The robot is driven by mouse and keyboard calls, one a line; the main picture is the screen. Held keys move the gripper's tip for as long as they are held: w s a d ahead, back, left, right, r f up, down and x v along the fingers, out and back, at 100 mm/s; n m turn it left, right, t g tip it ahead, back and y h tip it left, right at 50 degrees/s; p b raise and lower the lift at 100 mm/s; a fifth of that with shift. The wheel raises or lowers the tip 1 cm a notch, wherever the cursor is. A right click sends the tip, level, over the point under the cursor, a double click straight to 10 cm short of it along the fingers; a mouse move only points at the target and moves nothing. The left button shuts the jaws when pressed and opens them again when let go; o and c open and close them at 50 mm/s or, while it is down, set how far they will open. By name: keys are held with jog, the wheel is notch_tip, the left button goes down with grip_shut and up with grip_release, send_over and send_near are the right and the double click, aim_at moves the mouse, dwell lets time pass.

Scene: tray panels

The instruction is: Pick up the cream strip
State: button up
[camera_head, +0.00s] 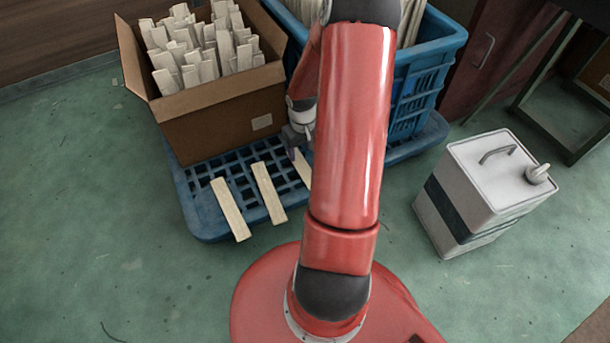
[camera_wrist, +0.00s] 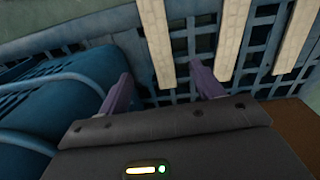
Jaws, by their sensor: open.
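Three cream strips lie apart on the blue pallet (camera_head: 205,222). In the head view, one cream strip (camera_head: 229,208) is on the left, one (camera_head: 269,192) in the middle, and one (camera_head: 302,168) on the right, partly hidden by my arm. My gripper (camera_head: 295,150) is at the far end of the right strip. In the wrist view, my gripper (camera_wrist: 162,88) is open, and the end of one strip (camera_wrist: 157,42) lies between its two purple fingers, with no contact visible. The other strips (camera_wrist: 232,38) (camera_wrist: 297,35) lie to its right there.
A blue crate (camera_head: 412,95) stands on the pallet to the right. A white canister (camera_head: 480,190) stands on the green floor at right. The floor left of the pallet is clear.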

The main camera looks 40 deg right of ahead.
aim_at(306, 173)
jog(key=f, duration=0.3)
jog(key=f+b, duration=0.1)
jog(key=f, duration=0.3)
jog(key=f+b, duration=0.1)
jog(key=f, duration=0.3)
jog(key=shift+w+d+f, duration=0.1)
jog(key=shift+d+f, duration=0.05)
jog(key=shift+d, duration=0.25)
jog(key=shift+c, duration=0.3)
jog(key=c, duration=1)
